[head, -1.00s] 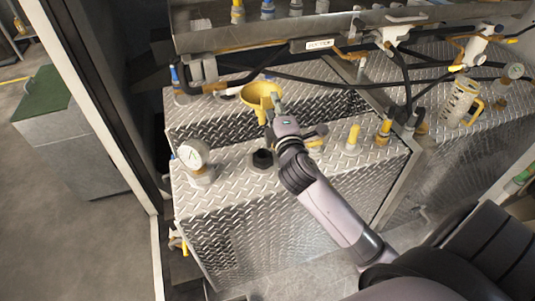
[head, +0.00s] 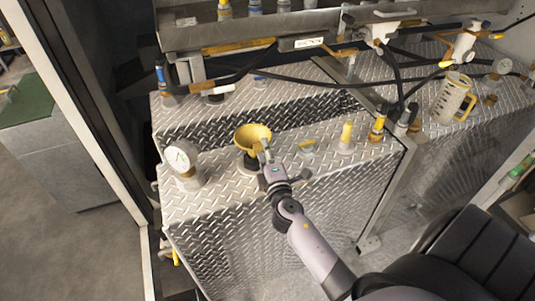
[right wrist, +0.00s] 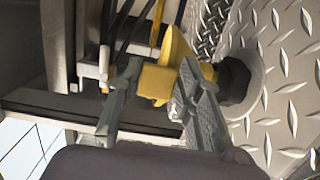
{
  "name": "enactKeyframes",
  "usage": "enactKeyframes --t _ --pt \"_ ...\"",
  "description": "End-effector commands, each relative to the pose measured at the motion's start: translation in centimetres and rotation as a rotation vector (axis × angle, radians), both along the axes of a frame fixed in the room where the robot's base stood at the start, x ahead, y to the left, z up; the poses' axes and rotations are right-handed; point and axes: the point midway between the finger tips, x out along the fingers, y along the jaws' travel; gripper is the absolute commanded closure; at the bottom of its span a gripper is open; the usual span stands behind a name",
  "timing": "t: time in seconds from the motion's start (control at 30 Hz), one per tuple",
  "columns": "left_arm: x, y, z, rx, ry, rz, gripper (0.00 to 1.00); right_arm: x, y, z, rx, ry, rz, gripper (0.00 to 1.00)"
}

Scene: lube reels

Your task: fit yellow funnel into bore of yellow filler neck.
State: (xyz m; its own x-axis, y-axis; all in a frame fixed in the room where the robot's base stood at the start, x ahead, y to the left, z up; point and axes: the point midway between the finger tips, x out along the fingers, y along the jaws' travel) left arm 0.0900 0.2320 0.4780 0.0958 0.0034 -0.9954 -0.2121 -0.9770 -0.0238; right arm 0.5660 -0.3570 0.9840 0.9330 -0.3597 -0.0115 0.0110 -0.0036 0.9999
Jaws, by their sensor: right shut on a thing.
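The yellow funnel (head: 252,132) is in the head view, wide mouth up, over a dark neck (head: 247,163) on the diamond-plate tank top. My right gripper (head: 265,153) is shut on the funnel's side, at its front right. In the right wrist view the two fingers (right wrist: 150,88) hold a yellow block of the funnel (right wrist: 176,46). The funnel's narrow end points at the dark neck (right wrist: 236,80), which sits on a grey base. Whether the tip is inside the bore is hidden. This neck looks black, not yellow. My left gripper is not in view.
A round gauge (head: 183,160) stands left of the funnel. Yellow-topped fittings (head: 346,134) (head: 377,128) stand to its right. A clear jug (head: 452,97) stands far right.

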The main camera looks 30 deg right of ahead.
Motion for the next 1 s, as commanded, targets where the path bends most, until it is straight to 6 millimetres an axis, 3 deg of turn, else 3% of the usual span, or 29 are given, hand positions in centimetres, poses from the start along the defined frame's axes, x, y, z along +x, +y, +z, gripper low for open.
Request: enactKeyframes --t 0.4,0.43,0.7,1.0 --pt "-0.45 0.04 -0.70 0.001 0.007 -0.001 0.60 0.02 -0.01 -0.51 -0.001 -0.002 0.000 0.95" --pt "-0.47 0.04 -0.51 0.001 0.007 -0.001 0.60 0.02 -0.01 -0.34 -0.001 -0.001 0.000 0.65" --pt "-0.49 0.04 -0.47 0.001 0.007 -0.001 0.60 0.02 -0.01 -0.31 -0.001 -0.001 0.000 0.47" --pt "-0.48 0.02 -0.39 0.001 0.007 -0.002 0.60 0.02 0.00 -0.23 -0.001 -0.001 0.000 0.47"
